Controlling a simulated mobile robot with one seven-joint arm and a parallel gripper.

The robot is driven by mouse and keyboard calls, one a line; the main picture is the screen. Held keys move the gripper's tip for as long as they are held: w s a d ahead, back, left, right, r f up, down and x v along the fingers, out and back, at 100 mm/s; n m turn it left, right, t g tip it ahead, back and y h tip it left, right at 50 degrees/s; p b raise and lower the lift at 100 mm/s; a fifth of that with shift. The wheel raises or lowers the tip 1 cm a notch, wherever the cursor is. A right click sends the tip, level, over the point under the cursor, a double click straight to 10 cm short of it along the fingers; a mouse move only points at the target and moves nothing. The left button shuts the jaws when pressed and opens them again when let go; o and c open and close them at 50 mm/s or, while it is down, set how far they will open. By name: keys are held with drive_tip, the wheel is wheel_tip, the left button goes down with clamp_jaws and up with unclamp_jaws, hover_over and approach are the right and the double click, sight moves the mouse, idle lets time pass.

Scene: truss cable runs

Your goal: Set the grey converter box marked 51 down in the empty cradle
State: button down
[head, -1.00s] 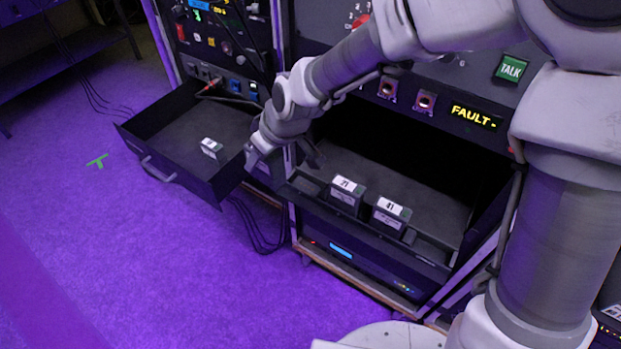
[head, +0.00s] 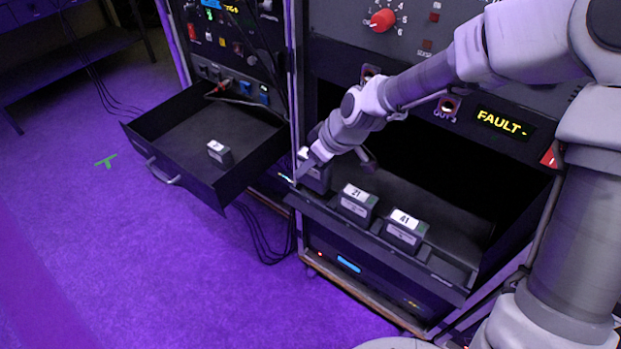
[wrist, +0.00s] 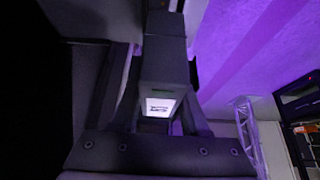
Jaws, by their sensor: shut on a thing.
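My gripper (head: 312,168) is shut on a grey box (head: 317,182) over the front left end of the right drawer (head: 470,243). In the wrist view the held box (wrist: 163,72) sits between the fingers; its white label (wrist: 158,106) is too small to read. In the head view the gripper partly hides the box, and I cannot tell whether it touches the drawer. Boxes marked 21 (head: 356,204) and 41 (head: 403,232) stand in a row to its right. The cradle under the held box is hidden.
The left drawer (head: 190,176) is pulled out and holds a small box (head: 219,153) with an unreadable label. The front strip right of box 41 (head: 447,262) looks empty. Rack panels with knobs and a FAULT display (head: 503,122) rise behind. Cables hang below the left drawer.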

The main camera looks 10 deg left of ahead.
sight(310, 176)
drive_tip(key=shift+w+d+f, duration=0.15)
drive_tip(key=shift+f+b, duration=0.95)
drive_tip(key=shift+f, duration=1)
drive_tip(key=shift+f, duration=0.15)
drive_tip(key=shift+c, duration=2)
unclamp_jaws()
drive_tip(key=shift+r, duration=0.25)
drive_tip(key=p+v, duration=0.6)
drive_tip(key=v, duration=0.5)
drive_tip(key=shift+d+r, duration=0.2)
drive_tip(key=shift+r, duration=0.15)
